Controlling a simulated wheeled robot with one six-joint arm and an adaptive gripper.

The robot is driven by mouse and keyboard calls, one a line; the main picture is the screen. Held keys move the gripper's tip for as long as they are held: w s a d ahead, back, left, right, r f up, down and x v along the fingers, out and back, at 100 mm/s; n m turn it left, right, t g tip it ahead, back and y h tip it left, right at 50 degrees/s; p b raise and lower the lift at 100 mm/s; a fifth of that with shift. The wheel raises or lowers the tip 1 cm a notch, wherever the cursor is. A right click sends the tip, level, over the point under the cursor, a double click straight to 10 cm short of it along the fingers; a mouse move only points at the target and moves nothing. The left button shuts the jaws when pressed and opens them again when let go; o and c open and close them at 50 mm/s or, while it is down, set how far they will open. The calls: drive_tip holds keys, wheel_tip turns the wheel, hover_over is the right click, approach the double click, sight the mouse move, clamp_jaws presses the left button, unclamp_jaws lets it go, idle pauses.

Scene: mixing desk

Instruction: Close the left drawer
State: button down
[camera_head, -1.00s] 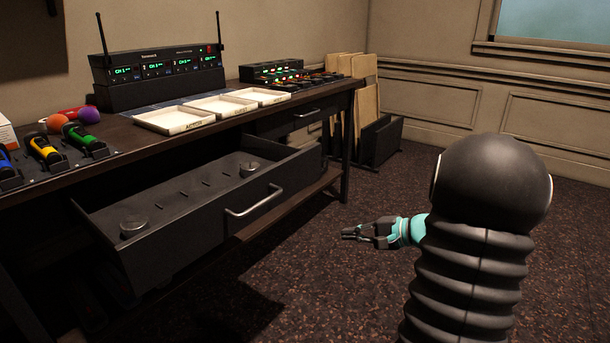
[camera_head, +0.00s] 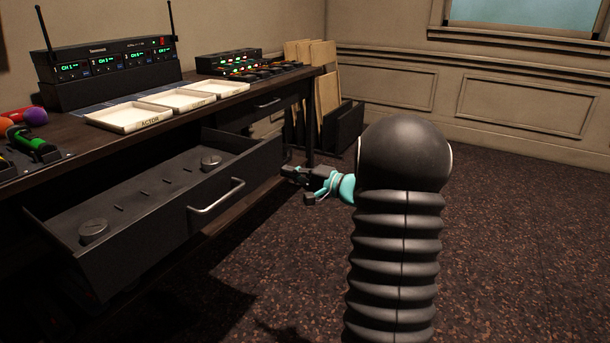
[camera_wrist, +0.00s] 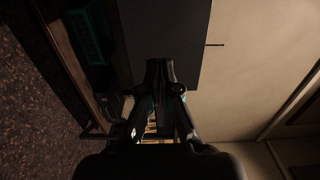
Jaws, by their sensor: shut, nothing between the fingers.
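The left drawer (camera_head: 150,240) is pulled out from under the desk, its inside showing two round knobs and several small slots. A silver bar handle (camera_head: 217,197) is on its front. My gripper (camera_head: 295,176) is to the right of the handle, near the drawer's right end in the picture; I cannot tell whether it touches. In the wrist view its fingers (camera_wrist: 160,75) come together at the tips with nothing held, in front of a dark flat panel (camera_wrist: 165,30) that I cannot identify.
The right drawer (camera_head: 262,103) under the desk looks shut. White trays (camera_head: 125,117), a receiver with antennas (camera_head: 110,70) and a mixer (camera_head: 235,65) stand on the desk. Boards (camera_head: 328,80) lean in a dark holder beyond the desk. The carpet (camera_head: 500,240) at right is clear.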

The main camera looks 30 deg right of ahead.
sight(266, 165)
drive_tip(key=x, duration=0.5)
drive_tip(key=shift+w+a+p, duration=0.1)
drive_tip(key=shift+w+p, duration=0.1)
drive_tip(key=shift+p, duration=0.15)
